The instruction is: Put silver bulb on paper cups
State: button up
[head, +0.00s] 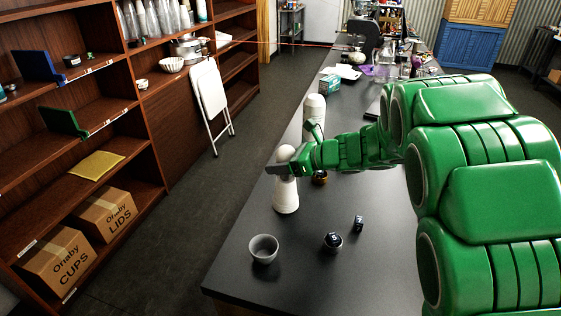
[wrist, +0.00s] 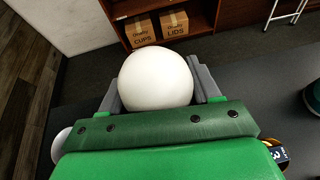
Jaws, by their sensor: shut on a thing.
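A white pin-shaped thing (head: 286,194) with a round top stands on the dark table. My gripper (head: 284,168) is shut around its upper part. In the wrist view the smooth white ball-like top (wrist: 156,78) sits between my two grey fingers. I cannot tell a silver bulb apart from the other things in view. Stacked pale cups (head: 150,18) stand on the upper shelf at the top left; whether they are paper is unclear. A box marked CUPS (head: 58,262) is on the lower shelf; it also shows in the wrist view (wrist: 139,32).
A grey cup (head: 264,251), a dark ball in a small cup (head: 332,242) and a small dark die-like block (head: 358,223) are on the near table. A white bottle (head: 314,112) stands behind. A folded white stool (head: 211,100) leans by the shelves, across the open floor.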

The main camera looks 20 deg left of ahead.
jog(key=o, duration=1.1)
jog(key=shift+f, duration=0.1)
jog(key=shift+r, duration=0.2)
jog(key=v, duration=1.2)
jog(key=s+d+n+g+h, duration=0.25)
jog(key=s+n, duration=0.35)
jog(key=s, duration=0.8)
jog(key=shift+s+d+f+n+g+h, duration=0.1)
jog(key=shift+s+d+f+n+h, duration=0.3)
jog(key=shift+s+d+n+h, duration=2.6)
jog(key=shift+s+d+f+n+g+h, duration=0.15)
jog(key=shift+s+d+f+n+h, duration=0.9)
jog(key=shift+s+d, duration=3.65)
jog(key=shift+s+d+r+n+g+h, duration=0.15)
jog(key=shift+s+d+n+h, duration=1.35)
jog(key=shift+s+d+n, duration=2.35)
